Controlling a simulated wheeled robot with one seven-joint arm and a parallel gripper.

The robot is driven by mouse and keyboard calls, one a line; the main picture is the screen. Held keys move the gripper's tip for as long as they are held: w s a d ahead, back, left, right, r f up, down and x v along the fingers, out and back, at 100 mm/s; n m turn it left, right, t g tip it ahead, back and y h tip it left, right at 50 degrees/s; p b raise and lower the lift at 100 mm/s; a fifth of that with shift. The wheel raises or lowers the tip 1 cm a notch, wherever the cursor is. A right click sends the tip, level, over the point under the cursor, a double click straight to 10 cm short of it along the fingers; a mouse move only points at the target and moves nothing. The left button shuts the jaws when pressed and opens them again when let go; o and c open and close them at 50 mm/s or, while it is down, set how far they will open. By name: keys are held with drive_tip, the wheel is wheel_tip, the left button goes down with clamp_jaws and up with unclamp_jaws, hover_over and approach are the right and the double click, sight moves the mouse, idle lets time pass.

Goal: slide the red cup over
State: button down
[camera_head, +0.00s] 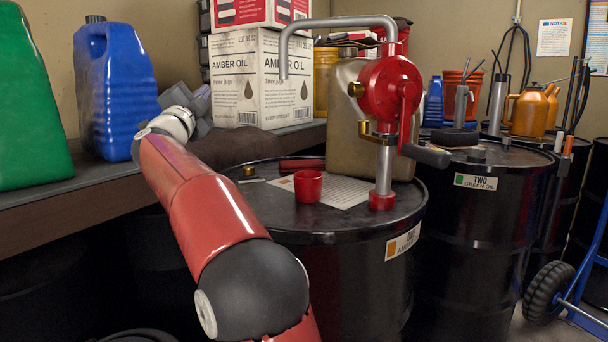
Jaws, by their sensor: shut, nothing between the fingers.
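The small red cup (308,186) stands upright on top of the nearest black drum (275,221), partly on a printed paper sheet (345,192). My gripper (203,122) is the grey angular part at the end of my red arm, at the upper left over the shelf. It is shut and empty, small in the view, and its fingertips are hard to make out. It is well to the left of the cup and farther back, not touching it. A red hand pump (388,100) with a curved grey spout rises from the drum, right of the cup.
A tan can (346,130) stands behind the cup. A brass fitting (249,171) and a red block (302,164) lie near it. Blue (115,95) and green (28,110) jugs and an oil carton (262,80) stand on the shelf. The drum top is clear in front of the cup.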

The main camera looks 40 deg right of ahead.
drive_tip(key=d+f+m+g+h, duration=0.3)
drive_tip(key=d+f+m+g, duration=0.2)
drive_tip(key=d+m+g, duration=0.3)
drive_tip(key=m+g+y+b, duration=0.1)
drive_tip(key=m+g+y, duration=0.1)
drive_tip(key=m+g, duration=0.5)
hover_over(308, 187)
drive_tip(key=s, duration=0.3)
wheel_tip(308, 187, down, 8)
drive_tip(key=n+g, duration=0.1)
drive_tip(key=shift+n, duration=0.3)
wheel_tip(308, 187, down, 5)
drive_tip(key=shift+f+b, duration=0.15)
drive_tip(key=shift+b, duration=0.2)
drive_tip(key=shift+w+a, duration=0.1)
drive_tip(key=shift+w, duration=0.35)
